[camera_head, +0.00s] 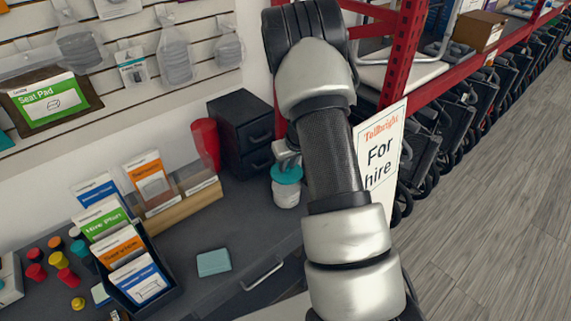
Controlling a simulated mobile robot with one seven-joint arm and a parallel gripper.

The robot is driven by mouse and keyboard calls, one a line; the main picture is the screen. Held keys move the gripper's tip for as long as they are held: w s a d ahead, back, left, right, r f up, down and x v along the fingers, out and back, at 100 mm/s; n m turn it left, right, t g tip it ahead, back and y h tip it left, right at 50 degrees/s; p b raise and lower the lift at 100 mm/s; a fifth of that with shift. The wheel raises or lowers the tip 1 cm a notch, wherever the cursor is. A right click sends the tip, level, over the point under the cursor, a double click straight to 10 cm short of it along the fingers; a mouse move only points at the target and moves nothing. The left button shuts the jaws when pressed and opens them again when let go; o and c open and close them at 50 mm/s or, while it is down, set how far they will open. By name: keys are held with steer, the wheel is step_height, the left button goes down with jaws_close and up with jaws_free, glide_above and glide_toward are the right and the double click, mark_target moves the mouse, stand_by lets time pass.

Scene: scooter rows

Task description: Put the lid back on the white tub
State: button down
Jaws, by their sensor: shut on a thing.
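The white tub (286,196) stands upright on the dark counter, just left of my arm. The teal lid (287,175) is over the tub's mouth, looking roughly level; I cannot tell whether it is seated or slightly above the rim. My gripper (287,162) is above the lid and shut on it, partly hidden behind my own arm. The right side of the tub is close to my arm in the picture.
A black drawer box (240,132) and a red cup (206,144) stand behind the tub. A leaflet holder (150,285) is at left. A hire sign (381,150) and red rack (402,50) stand right.

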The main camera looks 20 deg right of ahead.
mark_target(288, 175)
step_height(288, 175, down, 4)
steer(key=shift+r+b, duration=0.25)
steer(key=shift+b, duration=0.5)
steer(key=shift+f+b, duration=0.9)
steer(key=shift+b, duration=0.25)
steer(key=shift+f, duration=0.1)
steer(key=shift+f+b, duration=0.2)
steer(key=shift+b, duration=1.5)
stand_by(0.7)
stand_by(0.5)
steer(key=c, duration=1)
jaws_free()
steer(key=shift+c, duration=0.2)
steer(key=shift+r+p, duration=1.9)
steer(key=shift+r, duration=1.65)
